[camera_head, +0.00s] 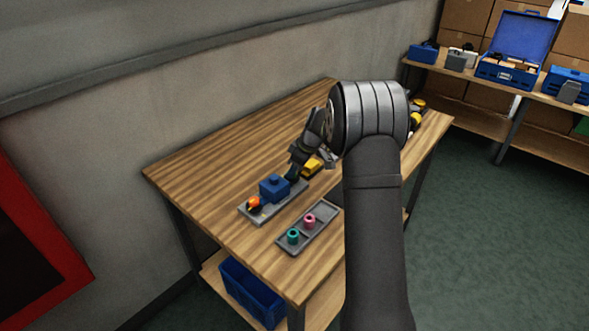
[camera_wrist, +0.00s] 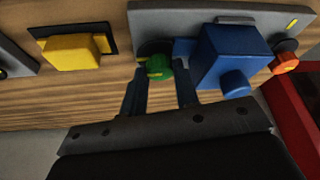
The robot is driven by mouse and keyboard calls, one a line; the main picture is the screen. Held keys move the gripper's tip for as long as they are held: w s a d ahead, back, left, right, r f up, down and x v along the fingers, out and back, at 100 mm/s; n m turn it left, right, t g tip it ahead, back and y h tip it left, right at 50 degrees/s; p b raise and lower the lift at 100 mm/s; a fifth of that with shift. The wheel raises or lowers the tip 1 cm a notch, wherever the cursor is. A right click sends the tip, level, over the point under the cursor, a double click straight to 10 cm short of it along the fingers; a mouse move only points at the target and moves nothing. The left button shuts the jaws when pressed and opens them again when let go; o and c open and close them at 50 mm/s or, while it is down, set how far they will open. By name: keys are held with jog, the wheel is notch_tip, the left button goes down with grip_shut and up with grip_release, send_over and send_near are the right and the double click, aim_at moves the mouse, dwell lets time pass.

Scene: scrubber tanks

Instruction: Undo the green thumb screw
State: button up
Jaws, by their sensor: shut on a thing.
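The green thumb screw (camera_wrist: 158,66) sits at the left end of a grey base plate (camera_wrist: 160,18), beside a blue block (camera_wrist: 222,55) with a round blue knob. My gripper (camera_wrist: 160,78) has one finger on each side of the screw and is shut on it. In the head view my gripper (camera_head: 295,168) is at the far end of the grey plate (camera_head: 262,212), by the blue block (camera_head: 273,188). The screw is hidden there. An orange knob (camera_wrist: 286,63) is at the plate's other end; it also shows in the head view (camera_head: 254,203).
A grey tray (camera_head: 292,252) in front holds a teal ring (camera_head: 293,236) and a pink ring (camera_head: 309,220) in separate compartments. A yellow block (camera_wrist: 72,52) is close to my gripper's left in the wrist view. The wooden table (camera_head: 215,165) is clear at the back left.

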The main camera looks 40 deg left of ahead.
jog(key=o, duration=1)
jog(key=shift+f, duration=0.15)
jog(key=shift+d+r, duration=0.1)
jog(key=shift+r, duration=0.3)
jog(key=v, duration=1.6)
jog(key=shift+w+d+r, duration=0.1)
jog(key=shift+d+r, duration=0.05)
jog(key=shift+r, duration=0.2)
jog(key=shift+f, duration=0.15)
jog(key=x, duration=1.7)
